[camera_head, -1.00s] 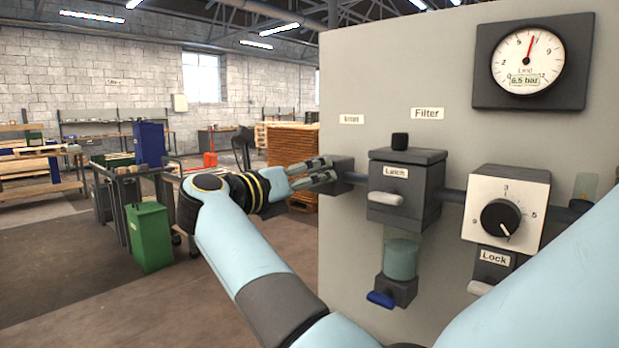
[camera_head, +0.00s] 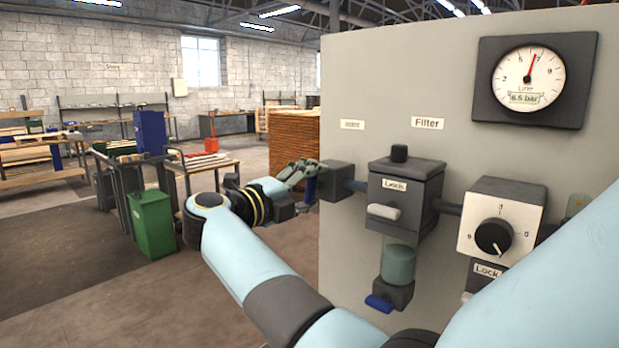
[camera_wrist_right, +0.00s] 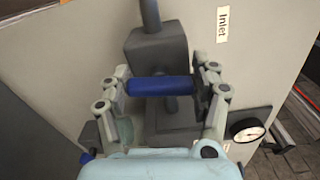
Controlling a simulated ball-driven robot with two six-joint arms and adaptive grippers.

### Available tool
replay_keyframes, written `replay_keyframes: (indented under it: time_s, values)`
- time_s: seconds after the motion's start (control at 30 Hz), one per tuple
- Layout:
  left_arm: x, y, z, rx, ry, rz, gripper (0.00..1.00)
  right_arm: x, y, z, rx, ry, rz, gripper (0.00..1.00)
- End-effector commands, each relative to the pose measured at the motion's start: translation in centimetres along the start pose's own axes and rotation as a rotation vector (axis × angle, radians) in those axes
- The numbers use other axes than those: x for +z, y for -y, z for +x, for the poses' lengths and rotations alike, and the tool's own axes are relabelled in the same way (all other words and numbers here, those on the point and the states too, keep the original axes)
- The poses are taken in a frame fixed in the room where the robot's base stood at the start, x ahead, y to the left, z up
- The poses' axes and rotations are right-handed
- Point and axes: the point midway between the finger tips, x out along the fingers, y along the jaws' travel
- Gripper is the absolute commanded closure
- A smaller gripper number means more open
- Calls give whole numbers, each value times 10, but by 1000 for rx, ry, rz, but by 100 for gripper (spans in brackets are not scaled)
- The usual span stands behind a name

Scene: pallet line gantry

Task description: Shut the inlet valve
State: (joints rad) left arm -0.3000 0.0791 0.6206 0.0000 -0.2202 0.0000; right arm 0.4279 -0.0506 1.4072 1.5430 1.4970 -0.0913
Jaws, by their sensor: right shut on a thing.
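The inlet valve is a dark grey block (camera_head: 337,180) at the left edge of the grey panel, below a small label. Its blue handle (camera_wrist_right: 160,86) crosses between the fingers of my right gripper (camera_wrist_right: 165,88) in the right wrist view, in front of the grey valve body (camera_wrist_right: 157,48). In the head view my right gripper (camera_head: 303,172) is at the block's left side, and a bit of the blue handle (camera_head: 310,188) shows below the fingers. The right gripper is shut on the handle. My left gripper is in neither view.
Right of the inlet stand the filter unit (camera_head: 404,195), with a blue drain lever (camera_head: 379,303), and a regulator knob (camera_head: 494,237). A gauge (camera_head: 528,80) shows about 6.5 bar. A green bin (camera_head: 152,225) and carts stand left; the floor between is clear.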

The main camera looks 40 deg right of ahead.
Motion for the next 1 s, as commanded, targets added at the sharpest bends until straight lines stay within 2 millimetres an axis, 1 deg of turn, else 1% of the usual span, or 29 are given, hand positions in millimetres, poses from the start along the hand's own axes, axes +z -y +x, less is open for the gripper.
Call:
replay_keyframes:
  time_s: [0.03, 0.1, 0.4, 0.93, 0.97, 1.0]
  values:
    - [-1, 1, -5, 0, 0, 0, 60, 1, 3, 0, -1, 3, -28, 70]
    - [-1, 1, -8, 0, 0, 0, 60, 1, 2, 0, -1, 3, -67, 70]
    - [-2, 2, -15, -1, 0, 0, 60, 1, 1, 0, -1, 3, -167, 70]
    - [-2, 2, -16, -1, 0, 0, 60, 1, 0, 0, -1, 3, -189, 70]
    - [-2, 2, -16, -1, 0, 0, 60, 1, 0, 0, -1, 2, -189, 34]
    - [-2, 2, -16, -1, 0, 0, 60, 1, -1, 0, -1, 2, -189, 28]
